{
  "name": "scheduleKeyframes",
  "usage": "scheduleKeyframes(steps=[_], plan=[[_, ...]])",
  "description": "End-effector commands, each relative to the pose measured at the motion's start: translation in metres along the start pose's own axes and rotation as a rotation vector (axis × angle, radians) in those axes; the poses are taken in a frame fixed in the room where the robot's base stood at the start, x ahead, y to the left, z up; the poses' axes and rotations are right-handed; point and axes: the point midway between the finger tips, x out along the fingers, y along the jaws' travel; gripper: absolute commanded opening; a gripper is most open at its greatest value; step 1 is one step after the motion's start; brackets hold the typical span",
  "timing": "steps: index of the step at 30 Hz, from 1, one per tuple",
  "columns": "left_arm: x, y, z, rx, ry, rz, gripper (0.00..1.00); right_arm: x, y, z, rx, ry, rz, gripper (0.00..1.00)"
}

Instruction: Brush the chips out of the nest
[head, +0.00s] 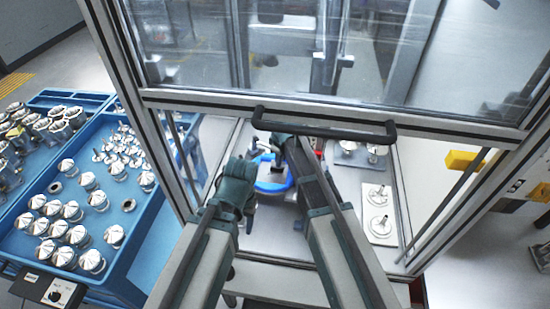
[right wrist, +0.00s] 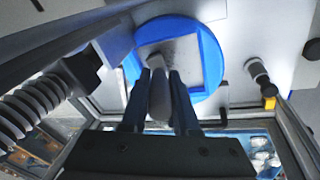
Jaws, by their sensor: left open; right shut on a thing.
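The nest (right wrist: 210,45) is a blue round ring with a square pale opening, seen in the right wrist view. Grey specks that look like chips (right wrist: 182,50) lie in the opening's left part. In the head view the nest (head: 271,187) is partly hidden by my right arm. My right gripper (right wrist: 160,76) is shut on a grey brush (right wrist: 158,100), whose tip is at the nest's near edge; I cannot tell whether it touches the chips. My left gripper (head: 249,213) is open and empty, left of the nest at the enclosure's front.
A clear sliding door with a black handle (head: 325,126) hangs above my arms. Plates with metal parts (head: 379,211) stand right of the nest. A blue tray (head: 130,236) of several housings is outside on the left.

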Motion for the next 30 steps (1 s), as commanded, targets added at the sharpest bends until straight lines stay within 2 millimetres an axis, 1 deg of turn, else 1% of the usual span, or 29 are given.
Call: scheduleKeyframes(steps=[1,3,11,14,25,30], plan=[[0.000,0.000,0.000,0.000,0.000,0.000,0.50,0.000,0.002,0.005,0.003,-0.001,0.000,0.00],[0.000,0.000,0.000,0.000,0.000,0.000,0.50,0.000,0.003,0.009,0.002,-0.001,0.000,0.00],[0.000,0.000,0.000,0.000,0.000,0.000,0.50,0.000,0.003,0.007,0.000,-0.001,0.000,0.00],[0.000,0.000,0.000,0.000,0.000,0.000,0.50,0.000,0.002,0.002,0.000,-0.001,0.000,0.00],[-0.002,0.000,0.000,0.000,0.000,0.000,0.50,0.001,-0.011,-0.026,-0.002,-0.001,0.000,0.00],[-0.002,0.000,0.000,0.000,0.000,0.000,0.50,0.001,-0.013,-0.032,0.001,-0.002,0.001,0.00]])
